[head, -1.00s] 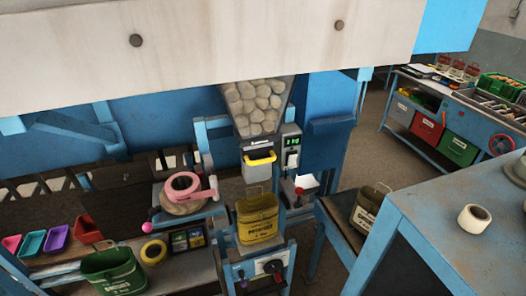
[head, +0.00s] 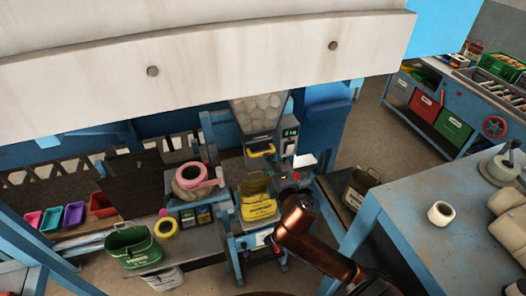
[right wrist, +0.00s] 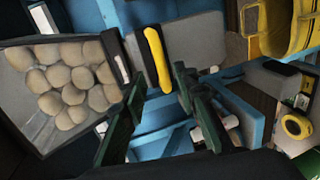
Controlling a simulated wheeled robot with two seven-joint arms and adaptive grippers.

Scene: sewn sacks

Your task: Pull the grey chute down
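The grey chute (head: 259,140) hangs under the clear hopper of potatoes (head: 257,112) and has a yellow handle bar (head: 262,152). A yellow sack (head: 257,207) stands open below it. My right gripper (head: 285,187) is in front of the stand, to the right of the sack, partly hidden by its own arm. In the right wrist view, my right gripper (right wrist: 160,78) is open and empty. The yellow handle bar (right wrist: 157,60) lies just ahead of and between its fingertips, apparently apart from them, with the grey chute (right wrist: 187,42) beside it. My left gripper is not in view.
A small box with a green display (head: 290,133) is right of the chute. A pink tape roll (head: 192,175) sits to the left. A blue table (head: 400,215) with a white roll (head: 441,213) is at right. Another sack (head: 360,187) stands behind it.

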